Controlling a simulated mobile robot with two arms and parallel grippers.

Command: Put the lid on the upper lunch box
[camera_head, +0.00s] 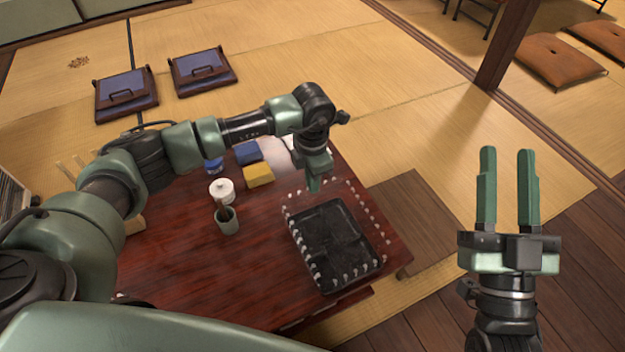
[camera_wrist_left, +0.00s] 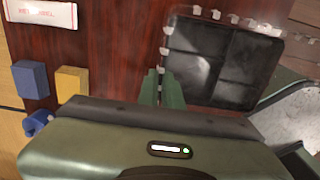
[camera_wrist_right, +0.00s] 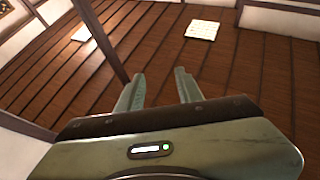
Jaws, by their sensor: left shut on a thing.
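A black lunch box (camera_head: 335,262) with divided compartments sits on the right part of the dark red table; it also shows in the left wrist view (camera_wrist_left: 252,60). The clear lid (camera_head: 297,238) shows mainly as an outline of pale marks around and partly over the box; some of these marks show in the left wrist view (camera_wrist_left: 216,14). I cannot tell its exact height over the box. My left gripper (camera_head: 315,186) is shut on the lid's edge at the box's far left corner. My right gripper (camera_head: 507,160) is open and empty, off the table to the right.
A blue block (camera_head: 248,152), a yellow block (camera_head: 258,175), a white lidded pot (camera_head: 221,189) and a grey-green cup (camera_head: 227,221) stand left of the box. A white packet (camera_wrist_left: 40,12) lies near the blocks. A low wooden board (camera_head: 415,215) is beside the table's right edge.

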